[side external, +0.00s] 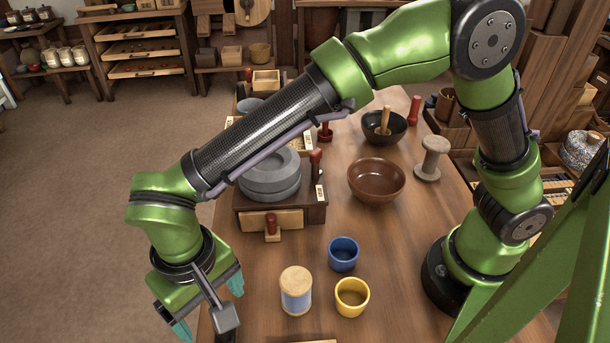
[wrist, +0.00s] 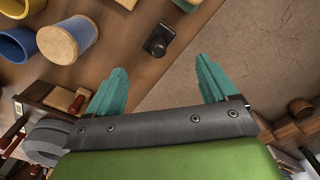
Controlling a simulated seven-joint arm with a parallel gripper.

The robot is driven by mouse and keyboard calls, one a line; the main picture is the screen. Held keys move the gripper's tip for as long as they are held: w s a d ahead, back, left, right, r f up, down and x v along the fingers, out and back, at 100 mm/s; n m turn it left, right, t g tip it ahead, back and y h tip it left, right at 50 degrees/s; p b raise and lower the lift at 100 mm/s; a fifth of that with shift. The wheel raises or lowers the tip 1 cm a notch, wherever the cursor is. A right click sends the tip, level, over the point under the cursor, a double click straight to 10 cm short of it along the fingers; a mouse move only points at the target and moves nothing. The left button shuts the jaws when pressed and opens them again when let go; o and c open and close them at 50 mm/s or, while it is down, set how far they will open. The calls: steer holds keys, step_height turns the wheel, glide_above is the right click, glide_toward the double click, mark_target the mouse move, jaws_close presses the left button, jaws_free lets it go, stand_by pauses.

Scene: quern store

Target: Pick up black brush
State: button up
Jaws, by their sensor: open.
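A small black object (wrist: 158,42), which looks like the black brush, is on the wooden table near its edge in the wrist view. It appears just beyond the fingertips and roughly between them, apart from both. I cannot make out its bristles. My gripper (wrist: 161,70) is open with teal fingers and nothing between them. In the side external view my gripper (side external: 209,306) hangs at the table's left front edge. The black brush cannot be made out there; my arm's end may hide it.
A stone quern (side external: 270,182) on a wooden box is behind. A brown bowl (side external: 376,183) is farther back. Floor lies left of the table.

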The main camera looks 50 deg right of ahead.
mark_target(224, 335)
steer(key=f, duration=0.8)
steer(key=shift+s+f, duration=0.25)
steer(key=shift+f, duration=0.1)
steer(key=shift+c, duration=0.4)
steer(key=c, duration=0.9)
